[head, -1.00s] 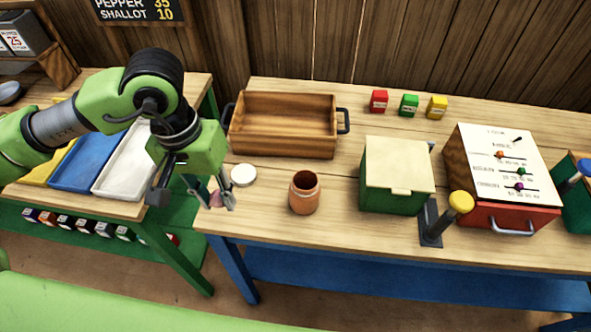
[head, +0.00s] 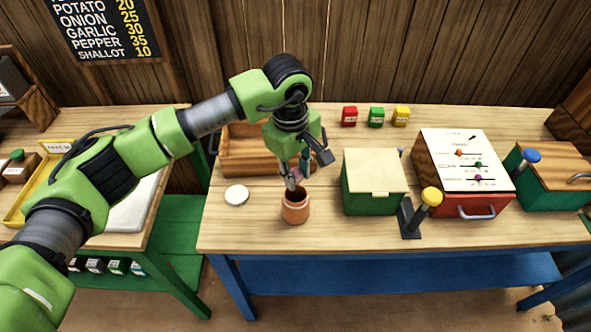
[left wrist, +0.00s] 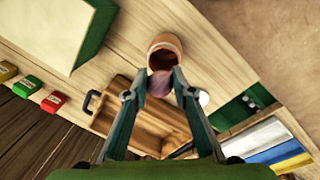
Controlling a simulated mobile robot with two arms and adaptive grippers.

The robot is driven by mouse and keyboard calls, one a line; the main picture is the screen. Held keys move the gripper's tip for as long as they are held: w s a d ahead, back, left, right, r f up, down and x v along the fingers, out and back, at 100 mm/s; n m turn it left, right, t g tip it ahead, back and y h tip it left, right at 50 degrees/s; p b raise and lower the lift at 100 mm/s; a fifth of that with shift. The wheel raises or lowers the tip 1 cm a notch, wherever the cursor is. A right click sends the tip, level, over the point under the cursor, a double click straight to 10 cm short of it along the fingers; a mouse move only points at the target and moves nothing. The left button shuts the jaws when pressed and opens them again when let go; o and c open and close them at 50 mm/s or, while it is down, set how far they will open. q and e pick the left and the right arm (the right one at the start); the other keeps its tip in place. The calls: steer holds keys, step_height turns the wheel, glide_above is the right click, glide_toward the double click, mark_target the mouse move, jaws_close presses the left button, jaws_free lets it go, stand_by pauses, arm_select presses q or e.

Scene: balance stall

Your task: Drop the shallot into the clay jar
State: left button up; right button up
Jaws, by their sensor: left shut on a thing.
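The clay jar (head: 295,211) stands upright and open near the front of the wooden table, and its rim also shows in the left wrist view (left wrist: 165,42). My left gripper (head: 294,181) is above the jar's mouth, pointing down. It is shut on the shallot, a pinkish-purple thing (left wrist: 159,83) between the fingertips in the left wrist view. There the shallot overlaps the jar's opening. In the head view the fingers mostly hide the shallot, and I cannot tell exactly how high it is over the rim. My right gripper is not in view.
A white round disc (head: 236,194) lies left of the jar. A wooden tray (head: 240,164) is behind it, partly hidden by my arm. A green box with a cream lid (head: 375,182) stands to the right, beside a yellow-knobbed lever (head: 431,197). Small red, green and yellow boxes (head: 376,117) are at the back.

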arm_select(q)
steer(key=shift+f, duration=0.4)
steer(key=shift+f+b, duration=0.5)
steer(key=shift+f, duration=1.55)
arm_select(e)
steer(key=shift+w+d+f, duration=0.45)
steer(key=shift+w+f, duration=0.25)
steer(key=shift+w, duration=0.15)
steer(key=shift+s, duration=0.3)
arm_select(q)
steer(key=shift+b, duration=0.3)
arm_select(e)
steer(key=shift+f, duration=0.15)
arm_select(q)
steer(key=shift+b, duration=0.35)
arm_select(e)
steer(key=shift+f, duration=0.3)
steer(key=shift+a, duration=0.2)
arm_select(q)
steer(key=o, duration=0.9)
